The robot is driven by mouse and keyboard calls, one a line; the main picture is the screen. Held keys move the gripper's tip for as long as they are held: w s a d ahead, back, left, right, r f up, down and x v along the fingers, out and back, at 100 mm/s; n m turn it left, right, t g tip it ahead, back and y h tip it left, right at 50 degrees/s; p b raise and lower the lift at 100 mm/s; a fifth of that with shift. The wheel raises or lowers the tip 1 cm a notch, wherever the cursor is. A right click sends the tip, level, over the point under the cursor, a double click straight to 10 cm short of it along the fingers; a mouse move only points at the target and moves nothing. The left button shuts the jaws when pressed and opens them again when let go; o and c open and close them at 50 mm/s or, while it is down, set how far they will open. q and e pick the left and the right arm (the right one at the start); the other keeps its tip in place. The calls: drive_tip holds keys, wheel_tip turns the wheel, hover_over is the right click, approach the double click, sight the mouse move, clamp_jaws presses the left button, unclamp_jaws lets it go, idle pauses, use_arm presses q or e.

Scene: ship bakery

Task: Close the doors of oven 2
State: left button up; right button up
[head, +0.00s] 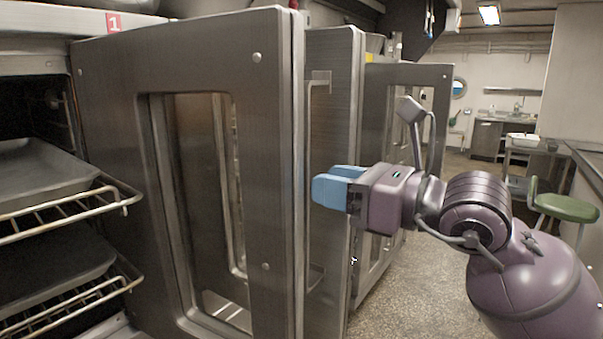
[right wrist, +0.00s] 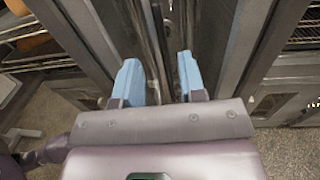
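A tall steel door with a window (head: 272,190) stands open beside the oven marked 1. A second steel door (head: 335,130) stands open just behind it, nearly parallel, with a bar handle (head: 308,185) by its edge. A third windowed door (head: 375,105) stands open farther back. I see no readable number 2, so I cannot tell which doors are oven 2's. My right gripper (head: 331,180) is by the second door's outer edge, fingers apart. In the right wrist view its blue fingers (right wrist: 157,78) are open, with door edges and a bar beyond them; contact is unclear. My left gripper is out of view.
Oven 1's racks (head: 70,222) with dark trays stick out at the left, under a red number label (head: 113,22). Speckled floor (head: 415,285) is clear right of the doors. A green stool (head: 566,207) and a counter stand at the right.

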drive_tip(key=shift+p+x, duration=0.4)
drive_tip(key=shift+x, duration=2.3)
clamp_jaws()
